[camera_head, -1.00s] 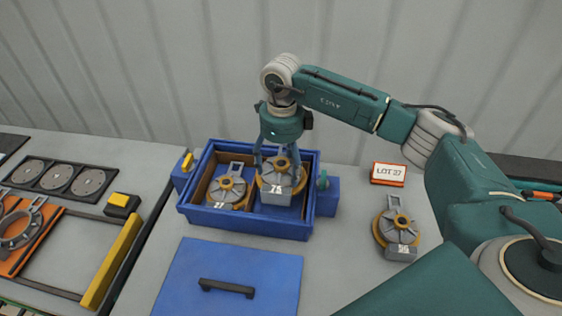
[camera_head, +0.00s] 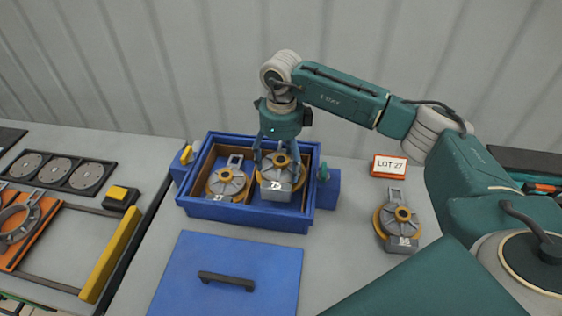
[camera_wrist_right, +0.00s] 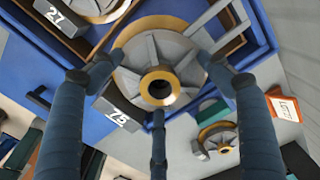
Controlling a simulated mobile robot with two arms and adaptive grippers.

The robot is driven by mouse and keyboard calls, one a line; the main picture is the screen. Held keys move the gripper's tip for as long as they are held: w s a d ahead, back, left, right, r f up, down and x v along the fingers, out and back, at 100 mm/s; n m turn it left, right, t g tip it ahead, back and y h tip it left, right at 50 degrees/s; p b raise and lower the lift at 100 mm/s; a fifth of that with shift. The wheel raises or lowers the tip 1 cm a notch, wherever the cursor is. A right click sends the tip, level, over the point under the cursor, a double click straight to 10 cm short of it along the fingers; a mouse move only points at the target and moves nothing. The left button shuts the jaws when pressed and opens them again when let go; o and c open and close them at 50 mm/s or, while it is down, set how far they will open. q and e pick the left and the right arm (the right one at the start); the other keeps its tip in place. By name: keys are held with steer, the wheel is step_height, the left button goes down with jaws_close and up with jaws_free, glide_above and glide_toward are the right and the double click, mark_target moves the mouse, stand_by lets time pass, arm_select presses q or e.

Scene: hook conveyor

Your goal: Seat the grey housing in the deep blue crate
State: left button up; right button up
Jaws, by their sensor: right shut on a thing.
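The grey housing (camera_head: 278,181) has a brass-coloured ring and flange and a block that reads 75 in the right wrist view (camera_wrist_right: 160,85). My right gripper (camera_head: 276,160) is shut on it from above, with its three fingers (camera_wrist_right: 157,78) around it. The housing is over or in the right compartment of the deep blue crate (camera_head: 243,216); I cannot tell whether it touches the floor. A similar housing marked 27 (camera_head: 228,182) lies in the left compartment. My left gripper is not in view.
Another housing (camera_head: 397,222) lies on the table right of the crate, below a LOT 27 sign (camera_head: 389,166). A blue lid (camera_head: 225,262) with a black handle lies in front. A yellow bar (camera_head: 110,255) stands at the left.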

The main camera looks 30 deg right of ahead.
steer(key=shift+f+b, duration=0.3)
steer(key=shift+b, duration=0.2)
stand_by(0.9)
steer(key=shift+f+b, duration=3.4)
steer(key=shift+f, duration=0.95)
stand_by(0.5)
steer(key=o, duration=1.7)
steer(key=shift+c, duration=0.2)
step_height(320, 180, up, 12)
steer(key=shift+r, duration=0.1)
steer(key=shift+s, duration=0.1)
